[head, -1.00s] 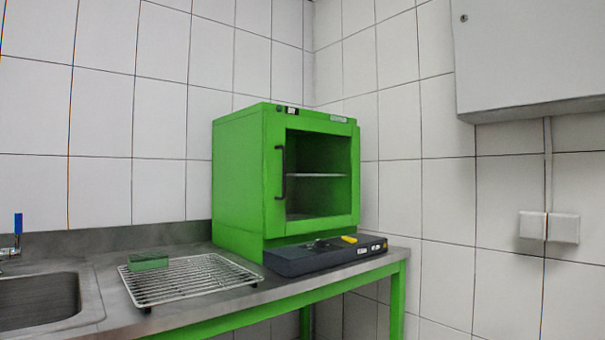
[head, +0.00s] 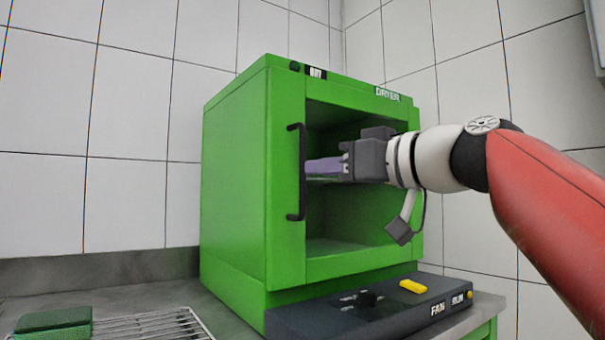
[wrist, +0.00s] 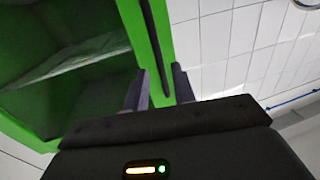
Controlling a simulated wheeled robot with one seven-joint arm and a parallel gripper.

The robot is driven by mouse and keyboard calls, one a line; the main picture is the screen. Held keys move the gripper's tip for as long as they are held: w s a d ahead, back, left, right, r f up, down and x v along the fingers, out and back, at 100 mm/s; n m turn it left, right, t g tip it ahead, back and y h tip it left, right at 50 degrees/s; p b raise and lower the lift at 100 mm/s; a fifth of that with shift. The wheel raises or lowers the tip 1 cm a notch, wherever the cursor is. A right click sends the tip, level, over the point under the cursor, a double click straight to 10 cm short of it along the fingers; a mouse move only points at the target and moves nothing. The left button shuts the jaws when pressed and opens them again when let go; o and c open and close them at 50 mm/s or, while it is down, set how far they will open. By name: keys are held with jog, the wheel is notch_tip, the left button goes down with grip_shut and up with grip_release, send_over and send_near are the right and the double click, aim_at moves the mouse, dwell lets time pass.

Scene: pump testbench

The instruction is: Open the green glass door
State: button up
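The green dryer cabinet (head: 235,175) has a glass door with a green frame (head: 287,250), and the door looks closed. A black vertical bar handle (head: 296,170) is on the left side of the door frame. My gripper (head: 310,167) is in front of the door, with its purple-grey fingers pointing left toward the middle of the handle. In the wrist view my gripper (wrist: 160,80) has its two fingers apart, with the lower part of the handle (wrist: 155,40) seen between them. I cannot tell whether either finger touches the handle.
A dark control box (head: 350,312) with a knob and a yellow switch stands in front of the cabinet base. A wire rack (head: 150,326) and a green block (head: 53,322) lie on the counter at lower left. Tiled walls stand behind and to the right.

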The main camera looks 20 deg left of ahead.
aim_at(303, 209)
jog(key=p+x, duration=0.1)
jog(key=x, duration=0.5)
jog(key=shift+d, duration=0.1)
grip_shut()
